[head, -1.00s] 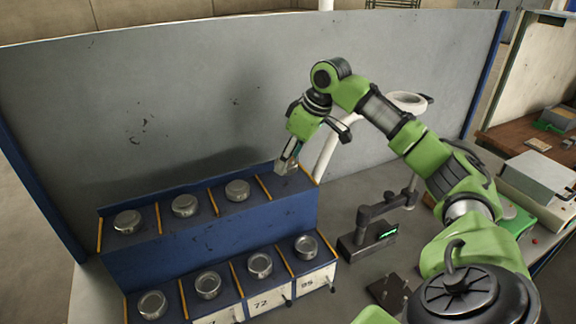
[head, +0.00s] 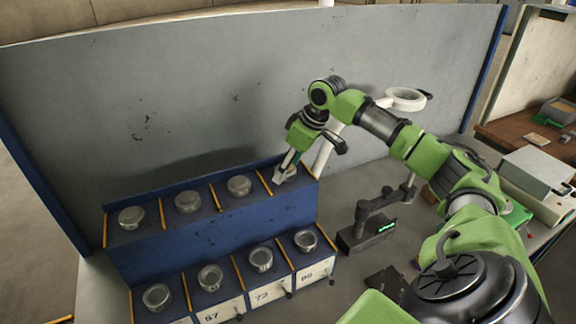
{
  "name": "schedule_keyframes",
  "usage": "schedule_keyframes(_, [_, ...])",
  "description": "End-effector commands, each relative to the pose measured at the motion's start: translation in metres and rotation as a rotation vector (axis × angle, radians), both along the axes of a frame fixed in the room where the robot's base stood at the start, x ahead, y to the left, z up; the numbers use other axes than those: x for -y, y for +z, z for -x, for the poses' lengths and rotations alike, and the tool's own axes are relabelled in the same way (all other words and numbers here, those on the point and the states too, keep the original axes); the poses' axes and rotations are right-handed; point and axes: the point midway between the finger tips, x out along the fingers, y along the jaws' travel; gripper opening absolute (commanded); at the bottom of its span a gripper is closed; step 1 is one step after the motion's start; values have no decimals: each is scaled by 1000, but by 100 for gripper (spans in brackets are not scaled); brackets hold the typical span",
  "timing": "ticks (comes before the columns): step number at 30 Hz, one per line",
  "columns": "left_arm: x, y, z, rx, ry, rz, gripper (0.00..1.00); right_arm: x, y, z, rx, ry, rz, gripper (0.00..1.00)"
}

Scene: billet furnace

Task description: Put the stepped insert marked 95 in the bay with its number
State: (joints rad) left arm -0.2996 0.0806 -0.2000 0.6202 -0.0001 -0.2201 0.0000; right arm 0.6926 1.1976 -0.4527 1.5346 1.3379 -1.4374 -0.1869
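My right gripper (head: 284,176) is over the rightmost bay of the blue rack's upper tier (head: 210,240), pointing down. Something pale shows at its fingertips; I cannot tell whether it is an insert or only the fingers. Three round metal inserts sit in the other upper bays: left (head: 131,217), middle (head: 187,202) and right (head: 239,186). The lower tier holds several more, one (head: 305,240) behind a label (head: 307,274) that seems to read 95. No number is legible on any insert. My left gripper is not in view.
Yellow dividers (head: 265,183) separate the bays. Lower labels 57 (head: 212,316) and 72 (head: 262,295) are readable. A dark device with a green display (head: 366,233) stands right of the rack. A white ring-shaped lamp (head: 405,98) is behind my arm. A grey panel (head: 200,90) closes the back.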

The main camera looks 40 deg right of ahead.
Motion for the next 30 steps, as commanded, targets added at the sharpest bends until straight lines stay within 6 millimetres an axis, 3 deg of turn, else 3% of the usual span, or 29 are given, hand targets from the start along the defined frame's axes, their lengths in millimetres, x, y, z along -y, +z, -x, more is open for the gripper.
schedule_keyframes(11, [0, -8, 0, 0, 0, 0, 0, 2, 13, 4, 4, -1, 2, 59])
schedule_keyframes(24, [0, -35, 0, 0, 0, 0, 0, 12, 96, 36, 5, -1, 0, 59])
schedule_keyframes(30, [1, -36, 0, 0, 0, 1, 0, 14, 112, 43, 1, 0, 0, 59])
